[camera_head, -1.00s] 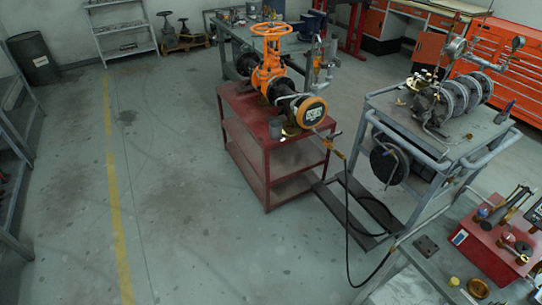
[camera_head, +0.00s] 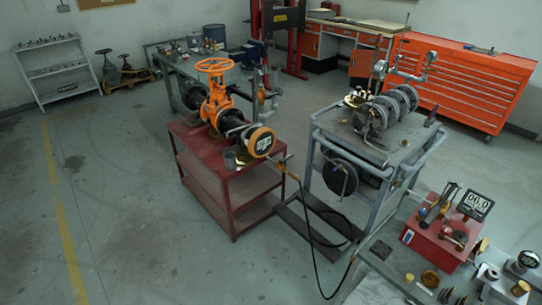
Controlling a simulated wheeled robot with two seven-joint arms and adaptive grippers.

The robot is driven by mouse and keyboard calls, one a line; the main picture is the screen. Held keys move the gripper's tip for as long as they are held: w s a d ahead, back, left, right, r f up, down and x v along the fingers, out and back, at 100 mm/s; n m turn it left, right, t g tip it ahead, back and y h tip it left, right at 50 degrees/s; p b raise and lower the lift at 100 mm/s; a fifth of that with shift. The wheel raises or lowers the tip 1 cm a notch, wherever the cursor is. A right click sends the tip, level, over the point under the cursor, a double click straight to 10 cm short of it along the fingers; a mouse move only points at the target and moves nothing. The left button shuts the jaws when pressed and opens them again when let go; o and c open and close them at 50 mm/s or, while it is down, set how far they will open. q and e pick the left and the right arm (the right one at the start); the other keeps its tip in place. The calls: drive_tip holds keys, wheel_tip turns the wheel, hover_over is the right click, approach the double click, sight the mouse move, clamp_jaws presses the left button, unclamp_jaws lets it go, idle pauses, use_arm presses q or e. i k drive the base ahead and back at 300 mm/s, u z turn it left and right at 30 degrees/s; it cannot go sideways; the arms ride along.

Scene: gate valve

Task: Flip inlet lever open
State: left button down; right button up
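An orange gate valve (camera_head: 216,104) with an orange handwheel (camera_head: 217,65) stands on a red cart (camera_head: 202,144) left of the centre. The inlet lever is too small to tell apart at this distance. Neither of my grippers is in view.
A grey wheeled cart (camera_head: 397,187) with a pump stands right of the red cart. A bench (camera_head: 384,268) with a red test box (camera_head: 436,243) is at lower right. Orange cabinets (camera_head: 463,83) line the back.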

sight(282, 161)
drive_tip(key=u, duration=0.4)
drive_tip(key=i, duration=1.6)
drive_tip(key=z, duration=0.35)
